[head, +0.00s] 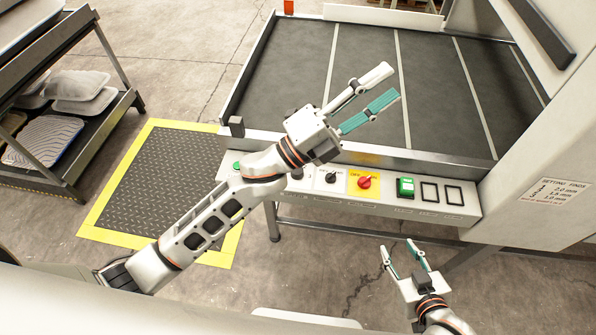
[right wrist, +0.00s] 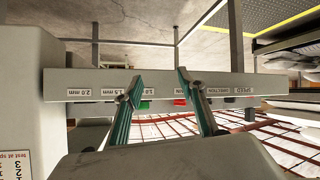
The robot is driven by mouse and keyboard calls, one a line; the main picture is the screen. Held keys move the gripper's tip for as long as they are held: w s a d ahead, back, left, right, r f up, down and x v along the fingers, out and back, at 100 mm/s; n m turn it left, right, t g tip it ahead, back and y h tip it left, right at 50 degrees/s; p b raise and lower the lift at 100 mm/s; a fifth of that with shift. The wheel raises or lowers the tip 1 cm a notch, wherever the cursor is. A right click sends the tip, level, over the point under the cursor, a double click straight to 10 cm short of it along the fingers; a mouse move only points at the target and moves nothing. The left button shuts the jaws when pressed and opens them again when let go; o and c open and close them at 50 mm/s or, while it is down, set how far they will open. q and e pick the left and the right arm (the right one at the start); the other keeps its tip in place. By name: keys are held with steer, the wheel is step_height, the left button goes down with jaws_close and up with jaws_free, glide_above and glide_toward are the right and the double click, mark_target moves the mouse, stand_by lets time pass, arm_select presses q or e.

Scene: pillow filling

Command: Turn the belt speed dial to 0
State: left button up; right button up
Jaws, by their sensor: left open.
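The control panel (head: 466,207) runs along the front of the conveyor. It carries a black dial (head: 331,178), a red knob on a yellow plate (head: 365,182) and a lit green switch (head: 405,187). In the right wrist view the panel (right wrist: 60,82) bears a SPEED label (right wrist: 245,90) beside a DIRECTION label (right wrist: 217,90). The speed dial is not clearly seen; my left arm covers that part of the panel in the head view. My left gripper (head: 384,83) is open and empty above the belt, beyond the panel. My right gripper (head: 397,247) is open and empty, low in front of the panel; it also shows in the right wrist view (right wrist: 160,77).
The dark conveyor belt (head: 365,60) with pale cross strips lies behind the panel. A large machine housing (head: 535,150) stands at the right. A shelf rack (head: 75,165) stands at the left, and a yellow-edged floor mat (head: 150,170) lies beside it.

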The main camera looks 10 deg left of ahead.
arm_select(q)
steer(key=s+d+r+m+g+h+b, duration=0.1)
steer(key=s+d+m+g+b, duration=0.1)
steer(key=s+d+m+g, duration=0.5)
steer(key=s+d+r+m+g+b, duration=0.1)
steer(key=s+d+m+g+b, duration=0.15)
steer(key=m+g, duration=0.85)
steer(key=m+t+y+b, duration=0.6)
steer(key=m+y+b, duration=0.4)
steer(key=m+y, duration=1.1)
glide_above(297, 172)
steer(key=shift+n+y, duration=0.3)
steer(key=shift+y, duration=0.3)
steer(key=f, duration=1.8)
steer(key=w+f, duration=0.1)
steer(key=f, duration=0.7)
steer(key=shift+d+f, duration=0.35)
steer(key=shift+f, duration=0.05)
steer(key=shift+a+f, duration=0.15)
step_height(297, 172, down, 6)
steer(key=shift+s+a+f+b, duration=0.1)
steer(key=shift+b, duration=0.6)
steer(key=shift+f, duration=0.5)
arm_select(e)
steer(key=s+a+f+y, duration=0.1)
steer(key=s+a+f, duration=0.1)
steer(key=f, duration=0.9)
steer(key=shift+a+f+g, duration=0.2)
steer(key=shift+a+g, duration=0.1)
steer(key=shift+a, duration=0.25)
